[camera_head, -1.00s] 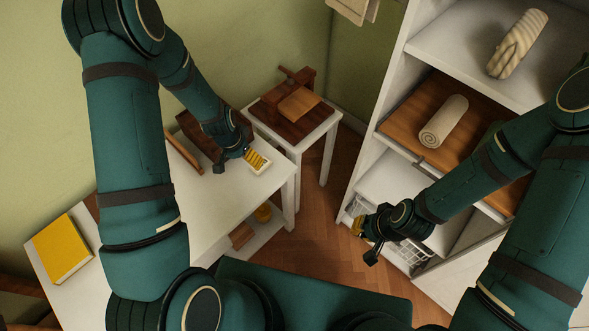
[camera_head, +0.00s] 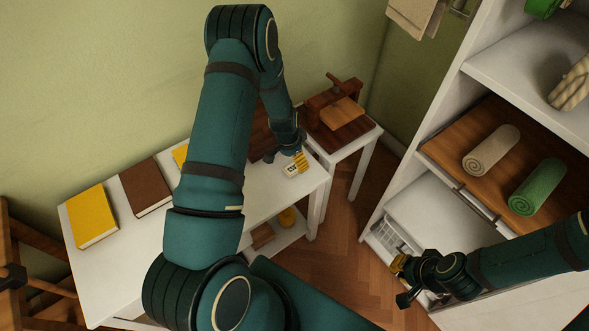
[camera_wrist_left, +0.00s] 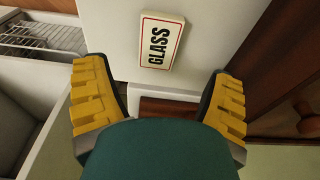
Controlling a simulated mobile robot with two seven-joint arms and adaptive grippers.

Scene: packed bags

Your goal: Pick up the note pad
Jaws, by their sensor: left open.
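A small white card-like pad with a red border and the word GLASS (camera_wrist_left: 161,42) lies flat on the white table; it also shows in the head view (camera_head: 290,170). No other thing is clearly marked as a note pad. My left gripper (camera_head: 297,162) is just above this pad, pointing down. In the left wrist view its yellow fingers (camera_wrist_left: 160,105) are wide apart and empty, with the pad ahead between them. My right gripper (camera_head: 402,281) hangs in front of the shelf unit at the lower right, its fingers apart and empty.
A yellow book (camera_head: 92,215) and a brown book (camera_head: 147,187) lie on the table's left part. A small side table (camera_head: 365,138) with wooden things stands behind. The shelf unit (camera_head: 405,165) at right holds a beige roll (camera_head: 491,151) and a green roll (camera_head: 538,187).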

